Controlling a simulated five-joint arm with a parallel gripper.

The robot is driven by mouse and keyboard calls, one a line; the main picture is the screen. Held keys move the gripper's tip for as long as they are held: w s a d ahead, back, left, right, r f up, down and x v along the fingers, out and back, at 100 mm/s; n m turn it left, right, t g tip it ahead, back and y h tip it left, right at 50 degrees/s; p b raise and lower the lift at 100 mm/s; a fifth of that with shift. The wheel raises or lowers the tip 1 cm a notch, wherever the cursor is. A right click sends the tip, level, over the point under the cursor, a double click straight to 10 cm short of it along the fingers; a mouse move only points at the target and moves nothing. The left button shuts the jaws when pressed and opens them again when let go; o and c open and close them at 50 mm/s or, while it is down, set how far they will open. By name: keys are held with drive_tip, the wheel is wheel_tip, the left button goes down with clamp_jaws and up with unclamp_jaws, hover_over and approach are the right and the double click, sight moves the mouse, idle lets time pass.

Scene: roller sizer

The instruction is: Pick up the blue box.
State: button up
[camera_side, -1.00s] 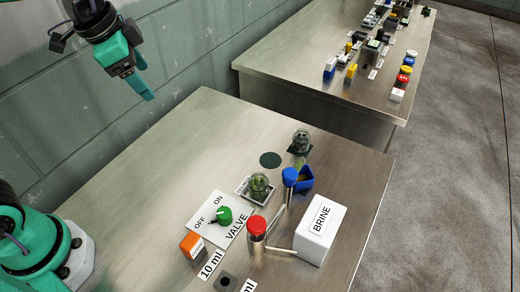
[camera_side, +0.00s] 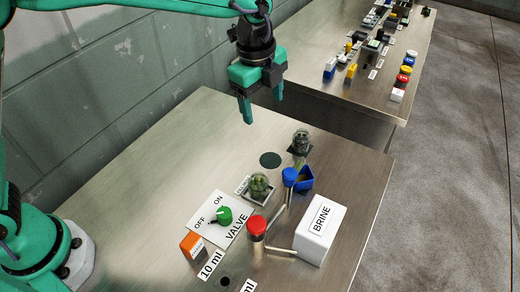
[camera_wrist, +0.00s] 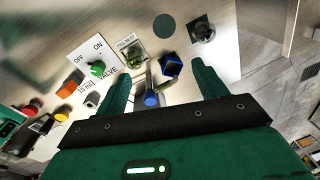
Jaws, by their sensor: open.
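The blue box (camera_side: 306,178) is a small open-topped box standing on the metal table, just right of a blue-capped post. It also shows in the wrist view (camera_wrist: 171,67), between my fingertips in the picture, with a dark inside. My gripper (camera_side: 263,106) is open and empty, in the air above the table, up and left of the box in the side view. Its two green fingers (camera_wrist: 160,78) point toward the table and are apart from the box.
The blue-capped post (camera_side: 289,178) stands close beside the box. A glass jar (camera_side: 259,187) is left of it, another jar (camera_side: 301,141) behind. A red-capped post (camera_side: 257,230), white BRINE block (camera_side: 320,235), green valve knob (camera_side: 224,215) and orange block (camera_side: 191,245) stand nearer. The table's left part is clear.

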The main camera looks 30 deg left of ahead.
sight(304, 157)
drive_tip(key=d+f+m, duration=0.2)
drive_tip(key=d+f, duration=0.1)
drive_tip(key=d+f+m, duration=0.2)
drive_tip(key=d+f, duration=0.1)
drive_tip(key=d, duration=0.1)
drive_tip(key=w+d+f+m+g, duration=0.1)
drive_tip(key=d+f+m, duration=0.1)
drive_tip(key=d+f, duration=0.1)
drive_tip(key=shift+d+f+y, duration=0.15)
drive_tip(key=shift+f+y, duration=0.05)
drive_tip(key=shift+y, duration=0.1)
drive_tip(key=shift+f, duration=1.3)
drive_tip(key=shift+f, duration=2.6)
drive_tip(key=c, duration=1.1)
drive_tip(key=shift+r, duration=0.2)
drive_tip(key=shift+c, duration=0.2)
